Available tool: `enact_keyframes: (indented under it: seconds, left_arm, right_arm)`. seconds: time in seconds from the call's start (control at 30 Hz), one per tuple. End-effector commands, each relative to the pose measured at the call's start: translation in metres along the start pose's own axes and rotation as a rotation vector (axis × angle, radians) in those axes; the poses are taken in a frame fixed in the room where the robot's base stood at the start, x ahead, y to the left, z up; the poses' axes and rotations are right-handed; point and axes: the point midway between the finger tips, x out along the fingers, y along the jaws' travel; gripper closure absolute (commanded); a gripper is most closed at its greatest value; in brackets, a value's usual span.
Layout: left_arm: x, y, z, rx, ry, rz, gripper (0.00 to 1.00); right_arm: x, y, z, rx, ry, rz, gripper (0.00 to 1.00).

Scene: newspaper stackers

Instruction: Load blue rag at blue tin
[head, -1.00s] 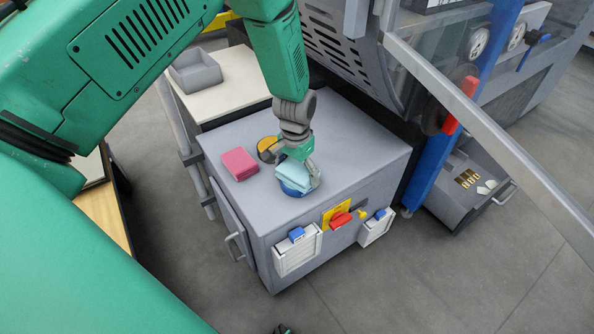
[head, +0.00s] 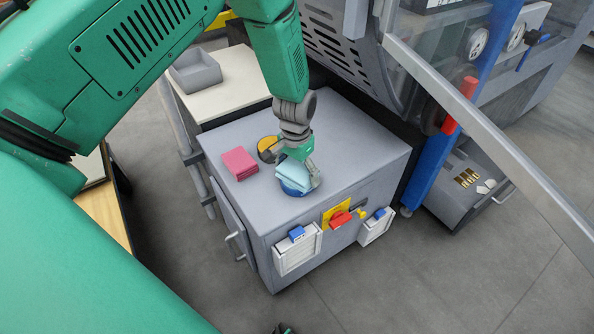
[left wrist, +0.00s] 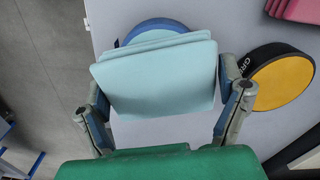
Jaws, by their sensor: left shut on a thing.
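The light blue folded rag (head: 291,175) is between the fingers of my left gripper (head: 296,168), which is shut on it. In the left wrist view the rag (left wrist: 157,76) spans the gap between both fingers. The blue tin (head: 295,189) is on the grey cabinet top, directly below the rag in the head view. In the left wrist view only the tin's far rim (left wrist: 156,27) shows past the rag; the rest is hidden. I cannot tell whether the rag touches the tin. My right gripper is not clearly in view.
A pink folded rag (head: 240,163) and a yellow-topped round tin (head: 267,147) stand nearby on the grey cabinet (head: 345,135). A light table with a grey tray (head: 195,72) is behind. A machine with a slanted bar (head: 490,140) stands to the right.

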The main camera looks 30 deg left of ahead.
Motion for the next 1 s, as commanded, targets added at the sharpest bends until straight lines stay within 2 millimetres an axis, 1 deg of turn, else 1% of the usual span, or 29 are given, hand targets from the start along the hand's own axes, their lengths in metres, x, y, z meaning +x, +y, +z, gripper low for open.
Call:
enact_keyframes:
  seconds: [0.8,0.9,1.0]
  left_arm:
    - [-0.065,0.001,0.0,0.0,-0.001,0.001,0.35]
    - [-0.07,0.001,0.0,0.0,-0.001,0.001,0.35]
    - [-0.071,0.001,0.0,0.0,-0.001,0.001,0.35]
  right_arm:
    - [-0.062,0.001,-0.003,0.0,0.0,0.0,1.0]
    - [-0.067,0.001,-0.004,0.0,0.0,0.0,1.0]
    - [-0.067,0.001,-0.004,0.0,0.0,0.0,1.0]
